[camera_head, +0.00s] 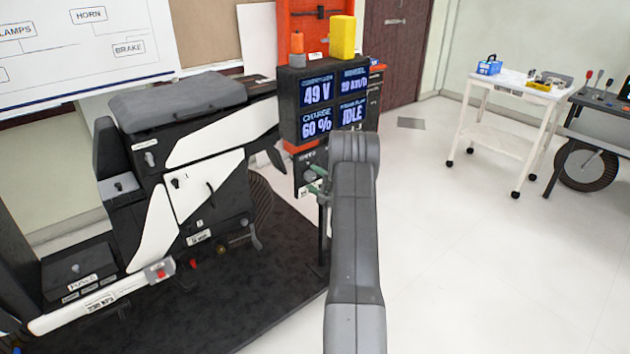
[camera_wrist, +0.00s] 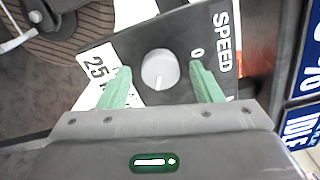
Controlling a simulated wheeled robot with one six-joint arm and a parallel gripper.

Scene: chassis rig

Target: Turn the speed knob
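The speed knob (camera_wrist: 158,70) is a round grey-white dial on a dark panel (camera_wrist: 180,35) marked SPEED, with 0 and 25 beside it, in the wrist view. My gripper (camera_wrist: 160,83) is open, with one green finger on each side of the knob and a visible gap to both. Whether the fingertips are level with the knob's face I cannot tell. In the head view my gripper (camera_head: 318,186) is at the panel below the display, partly hidden by my arm. The knob (camera_head: 309,176) shows small there, beside the green fingers.
The display (camera_head: 322,103) above reads 49 V, 60 % and IDLE. The black and white scooter rig (camera_head: 205,170) stands left on a dark mat (camera_head: 270,300). A white trolley (camera_head: 505,85) and a dark bench (camera_head: 600,105) stand at right. The floor between is clear.

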